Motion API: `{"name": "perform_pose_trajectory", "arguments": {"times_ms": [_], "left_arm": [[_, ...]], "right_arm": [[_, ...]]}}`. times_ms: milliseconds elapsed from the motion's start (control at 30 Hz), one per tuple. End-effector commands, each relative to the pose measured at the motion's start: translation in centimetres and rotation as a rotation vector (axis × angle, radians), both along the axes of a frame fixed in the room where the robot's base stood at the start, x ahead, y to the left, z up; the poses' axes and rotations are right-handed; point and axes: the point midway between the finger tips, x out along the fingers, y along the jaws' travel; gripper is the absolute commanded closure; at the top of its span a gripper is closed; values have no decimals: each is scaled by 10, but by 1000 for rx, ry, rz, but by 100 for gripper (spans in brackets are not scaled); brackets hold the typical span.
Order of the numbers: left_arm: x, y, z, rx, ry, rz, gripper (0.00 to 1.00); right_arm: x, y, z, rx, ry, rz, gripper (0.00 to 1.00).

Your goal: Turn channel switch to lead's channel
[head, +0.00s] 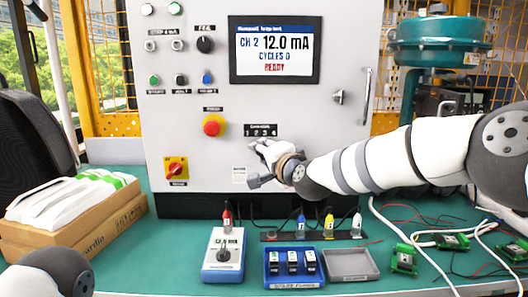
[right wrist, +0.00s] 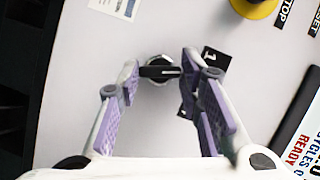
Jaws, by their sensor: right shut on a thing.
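The channel switch (right wrist: 158,72) is a round knob with a black handle bar on the grey cabinet, below the channel label (head: 261,130) marked 1 to 4. My right gripper (head: 262,164) reaches it from the right and hides it in the head view. In the right wrist view, its purple-padded fingers (right wrist: 160,68) are shut on the handle bar. The display (head: 274,50) reads CH 2, 12.0 mA, CYCLES 0, READY. A red lead plug (head: 227,217) stands at the white-and-blue box (head: 222,262). Blue (head: 301,222), yellow (head: 328,224) and white (head: 357,225) plugs stand further right. My left gripper is out of view.
A red stop button (head: 213,125) and a red-yellow rotary switch (head: 176,170) are on the cabinet. A blue tray (head: 292,284) with black modules and an empty grey tray (head: 349,264) lie on the green bench. Cardboard boxes (head: 75,230) stand left; circuit boards and wires lie right.

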Motion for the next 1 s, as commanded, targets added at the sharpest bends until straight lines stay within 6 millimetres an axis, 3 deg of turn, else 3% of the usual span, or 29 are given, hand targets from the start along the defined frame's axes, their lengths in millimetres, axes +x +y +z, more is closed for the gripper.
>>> {"name": "perform_pose_trajectory", "arguments": {"times_ms": [33, 500, 1000], "left_arm": [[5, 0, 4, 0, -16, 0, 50], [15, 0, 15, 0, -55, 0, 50], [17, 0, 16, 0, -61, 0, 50]], "right_arm": [[-1, 1, 9, -42, -11, 0, 95], [0, 2, 7, -361, -7, 0, 95], [1, 2, 5, -451, -5, -1, 95]]}}
